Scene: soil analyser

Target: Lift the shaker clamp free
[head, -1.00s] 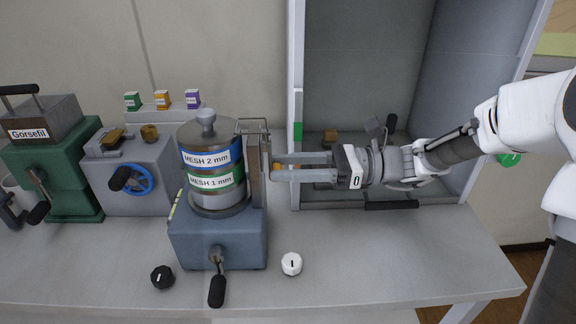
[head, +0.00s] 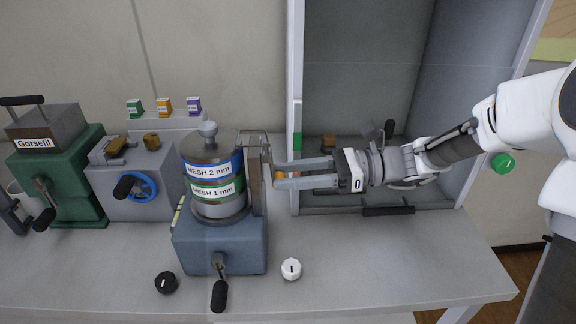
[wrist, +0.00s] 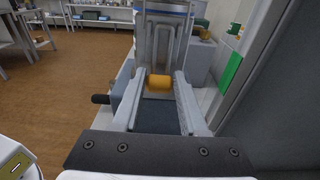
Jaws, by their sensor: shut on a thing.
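The sieve shaker (head: 218,245) stands on the bench with stacked sieves labelled MESH 2 mm and MESH 1 mm. Its clamp (head: 252,140) is a metal wire frame beside a brown upright on the shaker's right side. The clamp's frame also stands ahead in the wrist view (wrist: 166,42). An orange grip (wrist: 159,83) lies crosswise between my fingertips. My gripper (head: 277,174) reaches in from the right, level, and is shut on this grip. How the clamp sits on the sieve lid is partly hidden.
A grey open-fronted cabinet (head: 375,212) stands behind my gripper, its left edge close to the fingers. A white knob (head: 291,269) and a black knob (head: 166,282) are at the front. A grey machine (head: 130,205) with a blue wheel stands left of the shaker.

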